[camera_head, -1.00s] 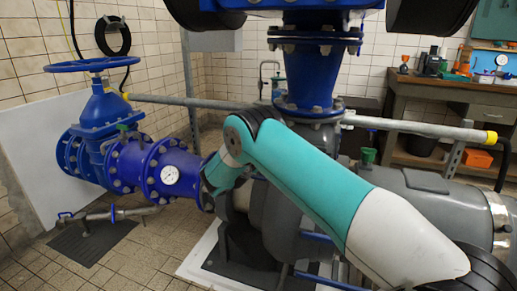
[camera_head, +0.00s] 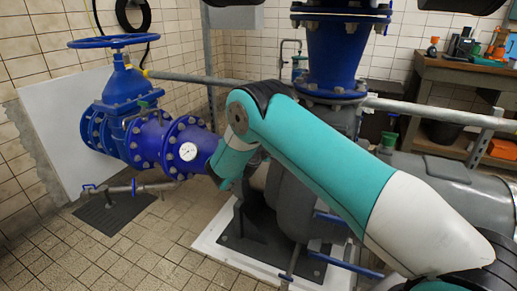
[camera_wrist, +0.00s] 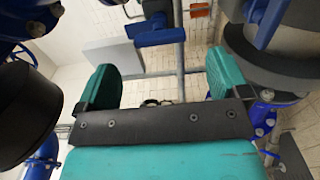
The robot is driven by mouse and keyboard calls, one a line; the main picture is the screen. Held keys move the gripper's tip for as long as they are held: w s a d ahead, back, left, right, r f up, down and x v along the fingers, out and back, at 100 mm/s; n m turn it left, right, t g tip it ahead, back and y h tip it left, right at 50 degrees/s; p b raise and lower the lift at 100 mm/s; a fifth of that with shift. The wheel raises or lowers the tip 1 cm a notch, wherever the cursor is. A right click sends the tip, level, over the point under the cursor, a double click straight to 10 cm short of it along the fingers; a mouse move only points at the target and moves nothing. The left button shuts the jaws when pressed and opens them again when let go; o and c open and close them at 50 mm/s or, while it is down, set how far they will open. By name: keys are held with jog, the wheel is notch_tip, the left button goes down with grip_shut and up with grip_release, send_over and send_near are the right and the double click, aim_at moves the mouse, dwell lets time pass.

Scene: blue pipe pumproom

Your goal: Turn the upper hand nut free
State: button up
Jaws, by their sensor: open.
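I cannot pick out the upper hand nut for certain in either view. My gripper (camera_wrist: 161,76) shows in the wrist view as two teal fingers, set wide apart with nothing between them. Behind the gap are a grey vertical pipe (camera_wrist: 179,60) and a blue block-like part (camera_wrist: 155,35), both apart from the fingers. In the head view my teal and white arm crosses the middle, and its gripper end is hidden behind the arm and pump area.
A blue valve with a handwheel (camera_head: 113,41) and a gauge (camera_head: 188,151) stands left. A blue vertical pipe (camera_head: 336,58) rises behind my arm. A grey rail (camera_head: 440,114) runs across. A workbench (camera_head: 466,92) stands back right. Tiled floor (camera_head: 105,253) is clear front left.

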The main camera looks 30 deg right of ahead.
jog(key=b+v, duration=1.1)
jog(key=b, duration=0.9)
jog(key=shift+s+a, duration=0.2)
jog(key=shift+s, duration=0.05)
